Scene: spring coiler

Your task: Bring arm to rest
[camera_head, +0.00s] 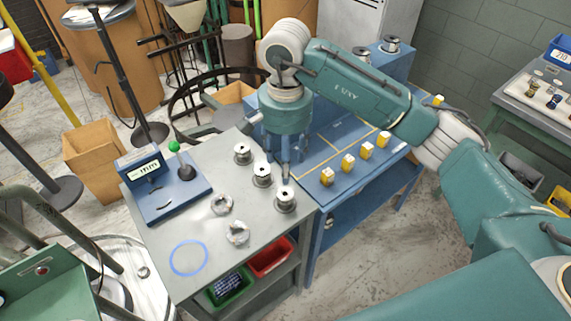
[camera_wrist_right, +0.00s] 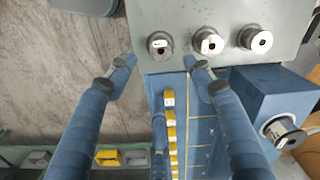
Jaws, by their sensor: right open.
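My right arm comes in from the right in the head view, with its gripper (camera_head: 284,163) pointing down where the grey cart top (camera_head: 188,225) meets the blue bench (camera_head: 322,151). In the right wrist view my right gripper (camera_wrist_right: 158,73) has its two fingers spread wide with nothing between them. The nearest metal spool (camera_head: 285,201) stands upright on the cart; it also shows in the right wrist view (camera_wrist_right: 160,46), just beyond the fingertips. The gripper looks apart from it, but the exact height cannot be told. My left gripper is not in view.
Several yellow-and-white blocks (camera_head: 348,162) line the blue bench. A blue box carrying spools (camera_head: 380,62) stands behind. A blue ring marking (camera_head: 188,257) encloses clear cart surface.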

